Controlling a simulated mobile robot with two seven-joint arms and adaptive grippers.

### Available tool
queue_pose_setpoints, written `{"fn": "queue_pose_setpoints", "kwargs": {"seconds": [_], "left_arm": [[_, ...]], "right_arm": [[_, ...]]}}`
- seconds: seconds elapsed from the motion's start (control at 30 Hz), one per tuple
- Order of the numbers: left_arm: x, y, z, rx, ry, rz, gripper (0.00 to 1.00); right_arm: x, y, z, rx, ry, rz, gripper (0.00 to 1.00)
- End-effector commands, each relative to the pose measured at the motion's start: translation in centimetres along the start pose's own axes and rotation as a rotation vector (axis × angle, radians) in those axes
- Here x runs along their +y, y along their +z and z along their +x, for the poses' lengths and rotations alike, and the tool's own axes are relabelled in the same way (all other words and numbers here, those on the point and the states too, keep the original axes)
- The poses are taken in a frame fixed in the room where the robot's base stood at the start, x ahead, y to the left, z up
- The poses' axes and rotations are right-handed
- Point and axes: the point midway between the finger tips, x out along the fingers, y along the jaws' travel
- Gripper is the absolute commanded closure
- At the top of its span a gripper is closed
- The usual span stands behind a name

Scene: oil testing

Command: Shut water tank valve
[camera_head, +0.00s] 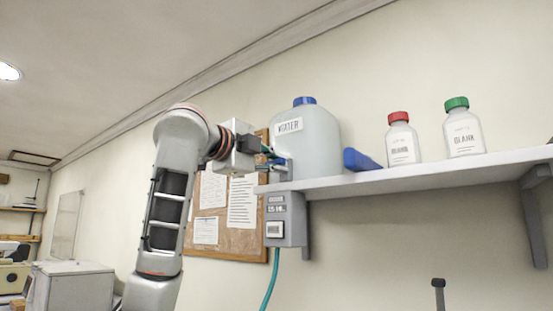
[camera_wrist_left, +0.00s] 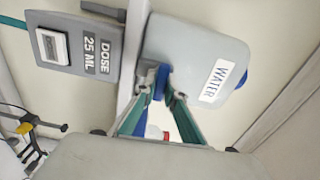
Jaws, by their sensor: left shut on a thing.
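The water tank (camera_head: 318,147) is a pale grey jug with a blue cap and a WATER label, standing at the left end of the wall shelf. In the left wrist view the tank (camera_wrist_left: 190,45) appears turned on its side. My left gripper (camera_head: 277,160) is at the tank's lower left side. In the left wrist view its green-edged fingers (camera_wrist_left: 161,88) are shut on the blue valve handle (camera_wrist_left: 161,80) at the tank's base. The fingers partly hide the valve, so its exact angle is unclear. My right gripper is in neither view.
A grey dose box (camera_head: 285,232) marked 25 ML hangs below the shelf (camera_head: 420,176), with a teal hose (camera_head: 270,280). A blue object (camera_head: 361,160), a red-capped bottle (camera_head: 402,141) and a green-capped bottle (camera_head: 464,131) stand right of the tank. A corkboard (camera_head: 235,240) hangs behind my arm.

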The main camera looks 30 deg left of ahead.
Motion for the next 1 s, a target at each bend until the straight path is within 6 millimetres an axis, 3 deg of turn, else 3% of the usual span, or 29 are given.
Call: {"fn": "queue_pose_setpoints", "kwargs": {"seconds": [0.67,0.7,0.73,1.0], "left_arm": [[0.20,-0.13,0.07,0.002,0.003,0.063,1.00],[0.21,-0.13,0.07,0.002,0.003,0.063,0.82],[0.21,-0.13,0.08,0.002,0.003,0.063,0.74],[0.12,-0.06,0.04,0.001,0.001,0.061,0.72]], "right_arm": [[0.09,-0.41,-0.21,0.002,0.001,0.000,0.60],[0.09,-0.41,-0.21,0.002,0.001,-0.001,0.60],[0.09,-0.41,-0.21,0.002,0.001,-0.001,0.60],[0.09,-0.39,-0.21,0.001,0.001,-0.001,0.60]]}}
